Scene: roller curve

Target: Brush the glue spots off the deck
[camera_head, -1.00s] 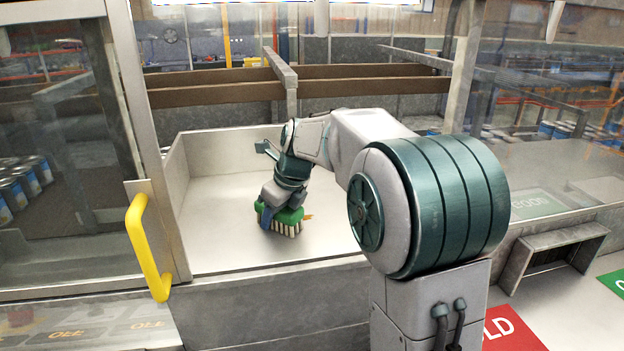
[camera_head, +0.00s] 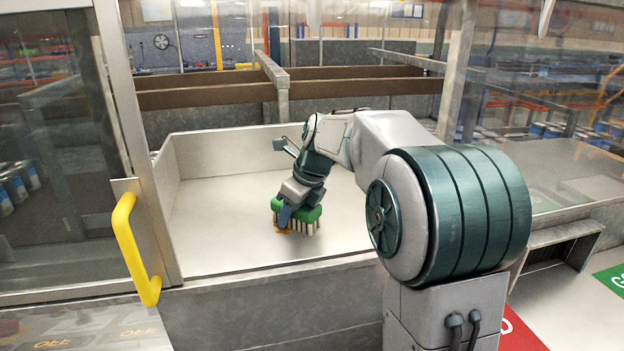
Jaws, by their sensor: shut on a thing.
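The deck (camera_head: 215,235) is a pale metal surface with low walls at its back and left. My gripper (camera_head: 288,207) is over the middle of the deck, shut on a green brush (camera_head: 308,214). The brush has pale bristles (camera_head: 308,227) pointing down at the deck; they appear to touch it. A small orange glue spot (camera_head: 284,231) shows at the lower left edge of the bristles, partly hidden by the brush and a finger. I see no other spot on the visible deck; my arm hides part of the right side.
A yellow handle (camera_head: 136,250) is on the open glass door (camera_head: 60,150) at the left. A grey front wall (camera_head: 270,305) bounds the deck. Brown rails (camera_head: 210,95) run behind it. A red sign (camera_head: 520,332) and a green sign (camera_head: 612,280) lie at the lower right.

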